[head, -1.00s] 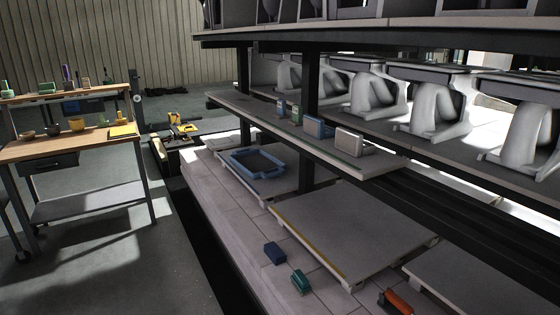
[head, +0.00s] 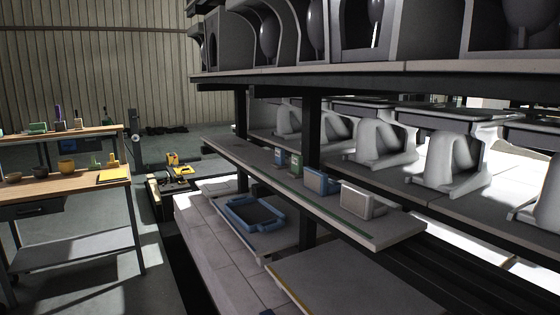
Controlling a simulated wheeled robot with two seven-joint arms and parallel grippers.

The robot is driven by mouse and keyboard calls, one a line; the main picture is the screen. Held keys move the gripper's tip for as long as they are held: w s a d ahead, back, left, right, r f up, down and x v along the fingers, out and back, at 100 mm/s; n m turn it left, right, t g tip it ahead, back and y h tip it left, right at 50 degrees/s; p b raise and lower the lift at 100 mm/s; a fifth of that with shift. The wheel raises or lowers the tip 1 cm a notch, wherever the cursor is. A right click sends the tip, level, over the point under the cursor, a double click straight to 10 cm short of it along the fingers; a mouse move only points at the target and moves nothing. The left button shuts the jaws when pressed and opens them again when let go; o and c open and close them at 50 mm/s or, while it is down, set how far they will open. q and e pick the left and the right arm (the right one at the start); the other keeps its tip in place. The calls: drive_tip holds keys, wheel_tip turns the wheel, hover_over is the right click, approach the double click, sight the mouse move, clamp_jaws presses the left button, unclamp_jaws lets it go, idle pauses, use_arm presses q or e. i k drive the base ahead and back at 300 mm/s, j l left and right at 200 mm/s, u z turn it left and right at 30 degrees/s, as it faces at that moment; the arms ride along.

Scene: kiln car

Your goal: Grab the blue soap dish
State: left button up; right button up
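A blue, box-like piece with a pale edge (head: 318,182) stands upright on the narrow middle shelf, and it looks like the blue soap dish. A similar cream piece (head: 358,202) stands to its right on the same shelf. A small green item (head: 296,164) and a small blue-grey item (head: 280,157) stand to its left. Nothing is seen touching the blue piece. Neither of my grippers is in view.
The middle shelf (head: 385,236) has a bare front right end. A blue open tray with handles (head: 228,214) lies on a board below. Dark posts and an upper deck (head: 420,70) frame the shelf. A wooden workbench (head: 60,186) stands at left with open floor beside it.

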sight(317, 182)
drive_tip(key=i+j, duration=0.5)
drive_tip(key=j, duration=0.15)
drive_tip(key=i+j, duration=0.45)
drive_tip(key=j, duration=0.15)
drive_tip(key=z, duration=1.35)
